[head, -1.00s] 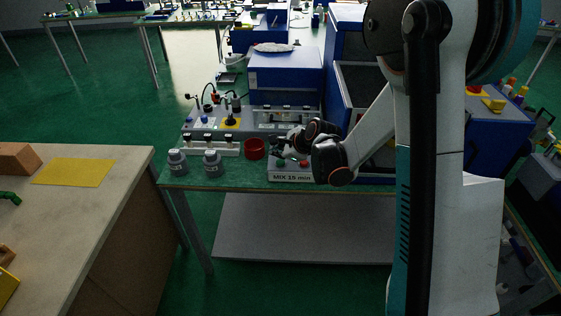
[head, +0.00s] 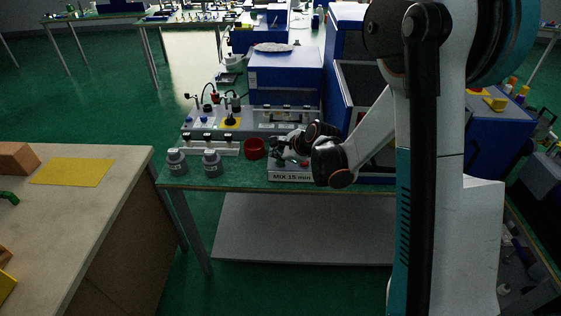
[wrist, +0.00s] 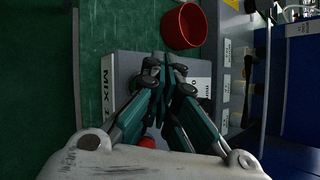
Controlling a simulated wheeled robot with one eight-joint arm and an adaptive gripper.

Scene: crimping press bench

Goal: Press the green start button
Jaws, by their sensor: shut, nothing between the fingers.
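The control box (head: 291,176) labelled "MIX 15 min" sits at the front edge of the green bench; in the wrist view its grey top (wrist: 122,70) lies under my fingers. A green round button (wrist: 135,83) shows partly beside my left finger in the wrist view, largely hidden. A red button (wrist: 147,142) sits nearer the wrist, partly covered by the fingers. My gripper (head: 277,152) is shut and empty, pointing down over the box; its fingertips (wrist: 168,62) meet in the wrist view. I cannot tell whether they touch the box or the button.
A red cup (head: 254,149) stands just left of the box. A white rack (head: 212,147) and a blue machine (head: 285,77) are behind. A wooden table (head: 120,180) with a yellow sheet is at left.

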